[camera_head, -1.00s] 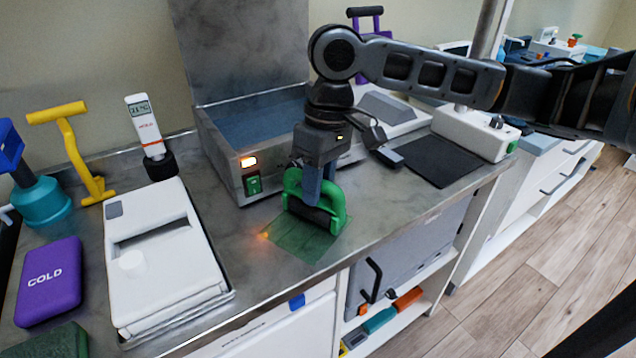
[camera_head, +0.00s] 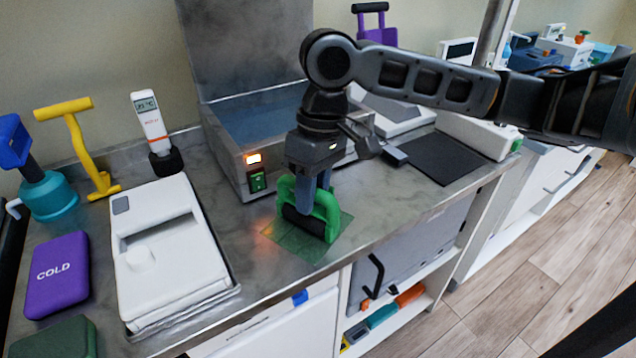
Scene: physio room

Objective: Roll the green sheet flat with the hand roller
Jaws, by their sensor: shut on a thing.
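The green sheet (camera_head: 283,241) is a thin, see-through square lying on the steel counter near its front edge. The hand roller has a green frame (camera_head: 331,212) and a dark cylinder, and it stands over the sheet. The cylinder appears to be at the sheet, but I cannot tell whether it presses on it. My gripper (camera_head: 318,192) points down from above and is shut on the green handle of the roller. The roller and gripper hide part of the sheet's back and right.
A white device (camera_head: 165,245) and a purple cold pack (camera_head: 57,275) lie to the left. A dark mat (camera_head: 440,158) lies to the right. The counter's front edge is close to the sheet.

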